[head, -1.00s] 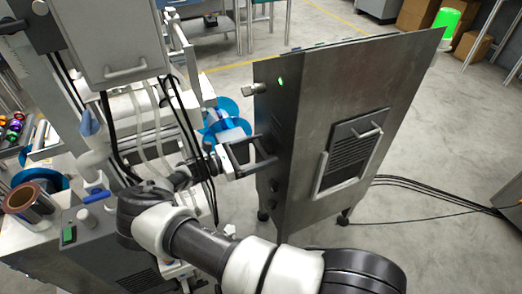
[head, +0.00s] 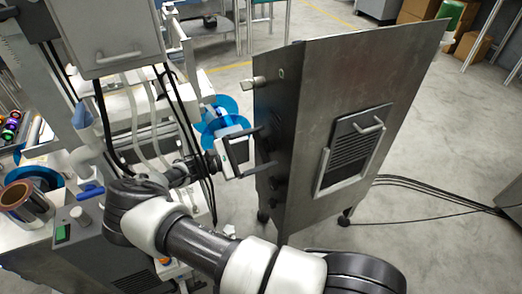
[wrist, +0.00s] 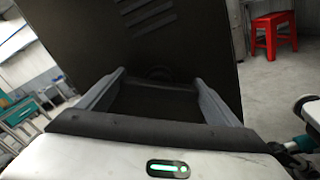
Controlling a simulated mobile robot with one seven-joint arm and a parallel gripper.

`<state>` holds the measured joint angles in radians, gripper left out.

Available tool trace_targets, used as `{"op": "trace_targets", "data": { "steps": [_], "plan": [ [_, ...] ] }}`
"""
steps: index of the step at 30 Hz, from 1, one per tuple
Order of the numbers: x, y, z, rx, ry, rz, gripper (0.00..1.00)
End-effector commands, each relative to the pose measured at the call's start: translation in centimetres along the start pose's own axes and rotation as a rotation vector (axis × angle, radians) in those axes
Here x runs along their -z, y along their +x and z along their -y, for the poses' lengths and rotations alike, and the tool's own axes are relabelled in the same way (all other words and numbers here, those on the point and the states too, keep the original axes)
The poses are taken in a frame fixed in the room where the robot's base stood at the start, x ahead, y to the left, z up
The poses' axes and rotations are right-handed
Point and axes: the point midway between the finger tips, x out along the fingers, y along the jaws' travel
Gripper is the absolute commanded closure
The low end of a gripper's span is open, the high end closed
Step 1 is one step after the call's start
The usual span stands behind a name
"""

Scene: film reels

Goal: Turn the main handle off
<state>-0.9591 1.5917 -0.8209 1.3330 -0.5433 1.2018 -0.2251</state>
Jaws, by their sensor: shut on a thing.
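My gripper (head: 264,149) is at the narrow dark side of the metal cabinet (head: 345,85). Its two fingers are spread around a dark handle on that side, which I take as the main handle; it is mostly hidden in the head view. In the wrist view my gripper (wrist: 160,95) points at the dark panel, with a dark rounded shape (wrist: 158,73) between the fingers. The indicator (head: 282,73) high on the cabinet is unlit and grey.
Dark knobs sit lower on the cabinet side, and a metal latch (head: 252,83) sticks out above my gripper. The machine with hoses and blue reels (head: 221,118) stands close at left. Cables (head: 420,184) lie on the floor at right. A red stool (wrist: 273,33) is behind.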

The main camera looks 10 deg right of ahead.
Motion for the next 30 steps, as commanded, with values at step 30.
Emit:
{"op": "trace_targets", "data": {
  "steps": [30],
  "plan": [
    [0.21,-0.12,0.44,-0.001,0.896,-0.001,0.36]
  ]
}}
